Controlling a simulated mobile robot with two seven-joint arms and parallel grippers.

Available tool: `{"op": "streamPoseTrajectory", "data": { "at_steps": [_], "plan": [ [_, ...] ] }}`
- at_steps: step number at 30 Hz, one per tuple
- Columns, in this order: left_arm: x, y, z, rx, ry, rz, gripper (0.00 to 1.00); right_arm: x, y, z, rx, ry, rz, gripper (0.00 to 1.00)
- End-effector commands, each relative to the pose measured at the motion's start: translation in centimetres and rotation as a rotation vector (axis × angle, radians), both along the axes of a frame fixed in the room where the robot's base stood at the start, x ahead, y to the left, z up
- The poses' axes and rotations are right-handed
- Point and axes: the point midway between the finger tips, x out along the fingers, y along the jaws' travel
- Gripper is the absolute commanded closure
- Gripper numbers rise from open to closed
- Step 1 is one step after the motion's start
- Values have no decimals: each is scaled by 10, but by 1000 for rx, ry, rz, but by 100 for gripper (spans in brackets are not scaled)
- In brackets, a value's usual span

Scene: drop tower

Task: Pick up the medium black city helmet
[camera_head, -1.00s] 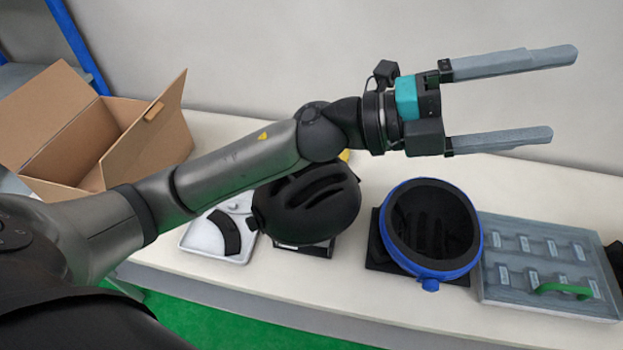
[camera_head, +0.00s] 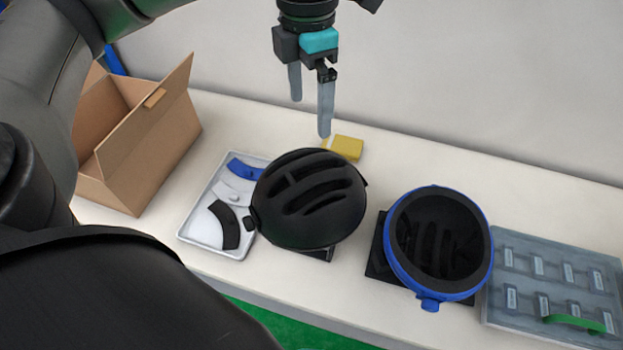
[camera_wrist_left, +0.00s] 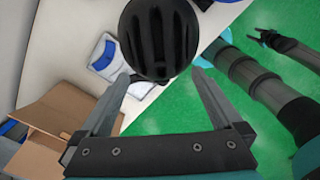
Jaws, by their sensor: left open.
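The black helmet (camera_head: 308,205) with long vent slots sits dome up on a dark stand (camera_head: 318,253) in the middle of the table in the head view. My left gripper (camera_head: 311,118) is open and empty, pointing down above the table behind the helmet. In the left wrist view the helmet (camera_wrist_left: 158,40) shows beyond and between the two spread fingers (camera_wrist_left: 161,76), apart from them. My right gripper (camera_wrist_left: 275,40) shows small and dark at the upper right of the left wrist view; its jaw opening is too small to judge.
A blue helmet (camera_head: 398,262) lies opening up on a black base, right of the black one. A grey case (camera_head: 530,275) with green handle is farther right. A white tray (camera_head: 200,238) with pads and an open cardboard box (camera_head: 150,155) stand left. A yellow block (camera_head: 348,148) lies behind.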

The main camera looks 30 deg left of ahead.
Motion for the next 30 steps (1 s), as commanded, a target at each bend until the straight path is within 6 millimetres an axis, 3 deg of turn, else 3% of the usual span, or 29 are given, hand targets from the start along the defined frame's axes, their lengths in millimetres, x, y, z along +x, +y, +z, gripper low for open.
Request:
{"op": "streamPoseTrajectory", "data": {
  "at_steps": [12,23,30],
  "plan": [
    [-2,1,-76,7,5,2,0,-1,0,4,0,1,0,50],
    [-2,1,-108,5,4,1,0,-1,0,7,0,1,0,50],
    [-4,4,-143,5,5,1,0,-1,0,12,0,2,0,50]
  ]
}}
